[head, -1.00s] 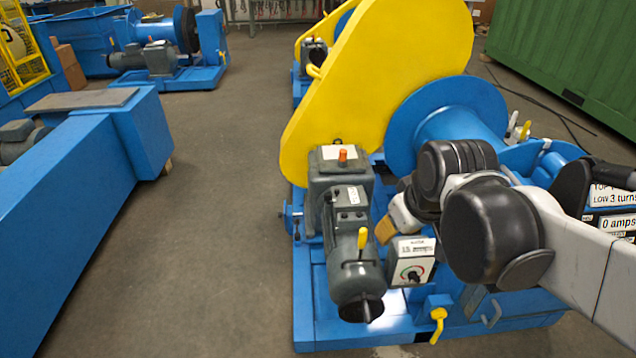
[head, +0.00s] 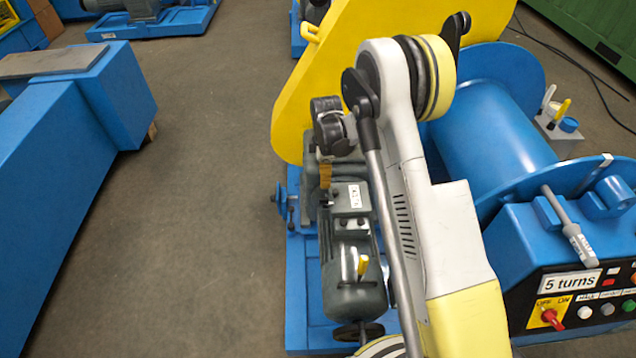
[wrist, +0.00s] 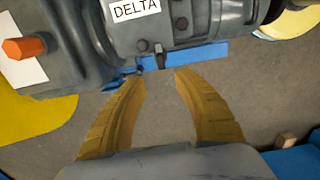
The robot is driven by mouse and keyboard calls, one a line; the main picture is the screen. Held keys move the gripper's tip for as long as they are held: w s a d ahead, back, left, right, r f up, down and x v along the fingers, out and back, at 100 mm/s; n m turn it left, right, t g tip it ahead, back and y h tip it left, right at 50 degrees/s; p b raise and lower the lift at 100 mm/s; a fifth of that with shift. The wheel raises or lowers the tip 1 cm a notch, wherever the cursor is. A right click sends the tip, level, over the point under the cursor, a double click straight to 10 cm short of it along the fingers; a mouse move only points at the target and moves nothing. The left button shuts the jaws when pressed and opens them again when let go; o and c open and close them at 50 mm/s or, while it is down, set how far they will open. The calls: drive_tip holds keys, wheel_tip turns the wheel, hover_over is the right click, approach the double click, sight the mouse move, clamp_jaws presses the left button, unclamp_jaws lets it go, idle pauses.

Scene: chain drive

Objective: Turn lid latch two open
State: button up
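The grey motor (head: 352,262) carries a lid with a white label (head: 354,196), which reads DELTA in the wrist view (wrist: 134,8). A small dark tab (wrist: 160,57), apparently a lid latch, sticks out below the lid's edge in the wrist view; I cannot tell which numbered latch it is. My gripper (wrist: 158,76) is open, its two tan fingers apart and empty, with the tab just beyond and between the tips. In the head view my gripper (head: 325,182) is beside the lid's left side. My arm hides part of the motor.
An orange plug (wrist: 24,47) is at the wrist view's left. A yellow guard (head: 300,120) rises behind the motor. A control panel (head: 570,300) is at right. Floor left of the blue base is clear.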

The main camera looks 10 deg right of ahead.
sight(324, 198)
wheel_tip(324, 198, down, 11)
drive_tip(key=b, duration=0.4)
drive_tip(key=shift+s, duration=0.1)
drive_tip(key=shift+r, duration=0.1)
clamp_jaws()
